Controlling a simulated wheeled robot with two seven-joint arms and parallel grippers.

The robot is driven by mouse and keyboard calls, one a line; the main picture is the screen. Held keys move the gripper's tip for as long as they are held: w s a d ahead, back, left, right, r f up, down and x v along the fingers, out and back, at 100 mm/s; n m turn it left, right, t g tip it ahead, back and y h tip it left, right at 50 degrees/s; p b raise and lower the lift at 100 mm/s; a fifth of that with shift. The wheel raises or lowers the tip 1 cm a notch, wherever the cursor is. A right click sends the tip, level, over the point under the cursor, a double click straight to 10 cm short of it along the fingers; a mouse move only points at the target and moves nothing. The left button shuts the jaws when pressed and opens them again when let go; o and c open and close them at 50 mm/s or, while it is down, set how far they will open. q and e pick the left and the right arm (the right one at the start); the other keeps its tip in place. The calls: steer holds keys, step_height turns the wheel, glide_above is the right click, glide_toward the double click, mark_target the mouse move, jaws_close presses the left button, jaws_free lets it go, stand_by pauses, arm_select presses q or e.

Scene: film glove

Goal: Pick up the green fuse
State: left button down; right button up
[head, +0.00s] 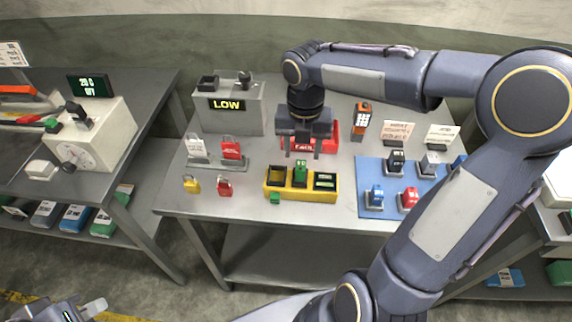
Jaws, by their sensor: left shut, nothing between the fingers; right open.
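A green fuse (300,172) stands upright in the middle of a yellow holder (330,197) near the table's front edge. A smaller green piece (275,198) sits at the holder's front left; I cannot tell whether it is loose. My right gripper (301,152) points down, open, just above the upright green fuse, with its fingers towards either side of it. I cannot tell whether they touch it. My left gripper (92,307) is shut and empty at the bottom left, low and away from the table.
A blue mat (368,172) with several small blocks lies right of the holder. Yellow (191,184) and red (225,186) padlocks lie left. A grey box reading LOW (228,118) stands behind. My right arm hides part of the mat.

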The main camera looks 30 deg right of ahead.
mark_target(301, 165)
steer(key=f, duration=0.7)
steer(key=shift+w+d+f+p, duration=0.15)
steer(key=shift+w+f+p, duration=0.15)
steer(key=shift+p, duration=0.05)
jaws_close()
steer(key=shift+r, duration=0.15)
